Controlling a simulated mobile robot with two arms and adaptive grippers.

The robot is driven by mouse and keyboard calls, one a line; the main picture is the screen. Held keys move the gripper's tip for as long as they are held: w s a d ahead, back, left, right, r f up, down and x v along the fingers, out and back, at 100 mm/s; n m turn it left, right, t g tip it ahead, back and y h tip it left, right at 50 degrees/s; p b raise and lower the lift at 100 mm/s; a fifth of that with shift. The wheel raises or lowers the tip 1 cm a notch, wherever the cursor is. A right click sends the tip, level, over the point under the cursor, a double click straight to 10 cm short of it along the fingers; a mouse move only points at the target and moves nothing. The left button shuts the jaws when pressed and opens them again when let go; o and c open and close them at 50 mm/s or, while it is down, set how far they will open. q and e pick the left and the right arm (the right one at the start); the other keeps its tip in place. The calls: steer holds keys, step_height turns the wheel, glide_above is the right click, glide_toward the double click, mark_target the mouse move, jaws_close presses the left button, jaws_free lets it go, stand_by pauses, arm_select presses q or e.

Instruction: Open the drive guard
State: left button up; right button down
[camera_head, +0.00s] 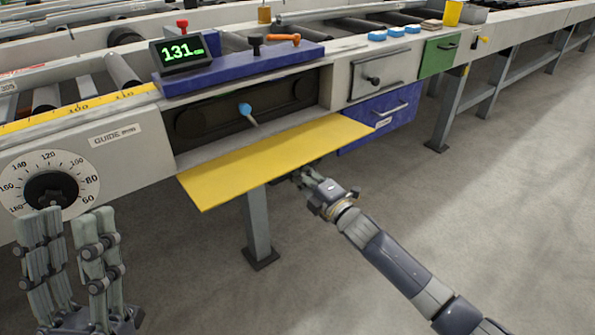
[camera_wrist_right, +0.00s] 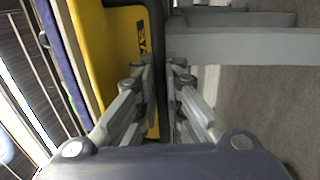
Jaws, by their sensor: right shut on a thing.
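The yellow drive guard (camera_head: 275,160) is swung down and out from the front of the runout table, sticking out roughly level. The dark recess (camera_head: 190,124) behind it is exposed. My right gripper (camera_head: 306,178) is at the guard's outer edge, partly hidden under it. In the right wrist view the gripper (camera_wrist_right: 160,75) is shut on a black bar handle (camera_wrist_right: 156,40) in front of the yellow guard (camera_wrist_right: 118,45). My left gripper (camera_head: 70,216) stands open and empty in front of the dial, its fingers apart.
A blue-knobbed lever (camera_head: 246,110) stands in the recess. A dial (camera_head: 52,188) is at the left. A grey door (camera_head: 380,75), a blue drawer (camera_head: 385,115) and a green drawer (camera_head: 440,53) are to the right. A table leg (camera_head: 258,225) stands below the guard. The floor at right is clear.

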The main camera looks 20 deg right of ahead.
steer(key=shift+r+p, duration=0.6)
steer(key=shift+p, duration=0.25)
steer(key=shift+s+d+r+p, duration=0.1)
steer(key=shift+r+p, duration=0.55)
steer(key=shift+p, duration=0.25)
arm_select(q)
steer(key=w+f+g+y, duration=0.3)
steer(key=w+f+g, duration=0.6)
steer(key=f, duration=0.4)
steer(key=shift+w+d+f, duration=0.2)
steer(key=shift+w+d, duration=0.1)
steer(key=shift+d, duration=0.05)
arm_select(e)
steer(key=c, duration=1.7)
jaws_free()
steer(key=shift+s+d, duration=0.1)
steer(key=shift+s, duration=0.05)
